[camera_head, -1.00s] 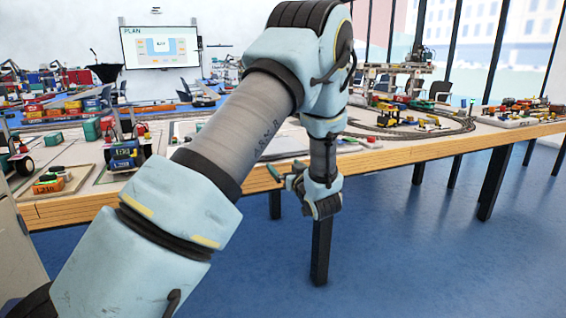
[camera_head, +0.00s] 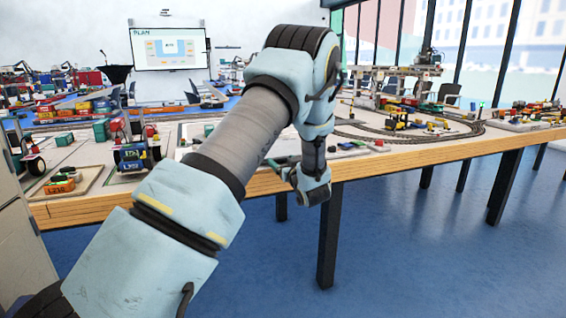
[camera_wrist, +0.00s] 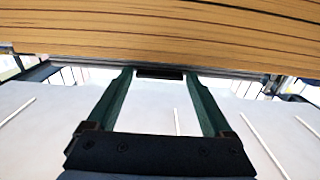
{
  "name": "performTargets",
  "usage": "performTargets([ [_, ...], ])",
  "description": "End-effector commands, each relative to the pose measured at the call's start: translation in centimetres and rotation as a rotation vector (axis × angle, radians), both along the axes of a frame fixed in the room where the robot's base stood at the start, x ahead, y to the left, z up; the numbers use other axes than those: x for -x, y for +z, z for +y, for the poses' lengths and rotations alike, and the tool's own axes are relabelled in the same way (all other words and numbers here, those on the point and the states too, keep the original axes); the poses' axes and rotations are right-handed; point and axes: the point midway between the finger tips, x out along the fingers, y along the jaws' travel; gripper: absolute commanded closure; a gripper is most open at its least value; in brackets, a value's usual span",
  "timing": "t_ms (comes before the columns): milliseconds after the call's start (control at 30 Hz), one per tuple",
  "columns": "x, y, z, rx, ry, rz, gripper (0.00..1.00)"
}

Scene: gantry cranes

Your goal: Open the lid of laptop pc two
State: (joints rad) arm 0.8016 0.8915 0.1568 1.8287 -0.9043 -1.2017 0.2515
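I cannot make out a laptop for certain in either view; my arm hides part of the table top in the head view. My gripper (camera_wrist: 157,76) shows in the wrist view with two dark green fingers spread apart and nothing clearly held between them. A small dark bar (camera_wrist: 160,72) lies between the fingertips, against the wooden edge; I cannot tell what it is. In the head view my gripper is at the front edge of the table, mostly hidden by my wrist.
The wooden table (camera_head: 430,154) runs across the head view, with dark legs below. A toy tractor (camera_head: 134,150) and an orange block model (camera_head: 60,184) stand at left. A rail track with small models and a gantry (camera_head: 405,80) are at right. Blue floor in front is clear.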

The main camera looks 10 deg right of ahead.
Motion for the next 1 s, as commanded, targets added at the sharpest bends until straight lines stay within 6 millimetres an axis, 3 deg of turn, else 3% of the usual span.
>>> performTargets([
  [67, 0.01, 0.00, 0.00, 0.000, 0.000, 0.000, 0.25],
  [733, 0.04, -0.02, 0.00, 0.000, 0.000, 0.001, 1.00],
  [1000, 0.05, -0.02, 0.00, 0.000, 0.000, 0.001, 1.00],
])
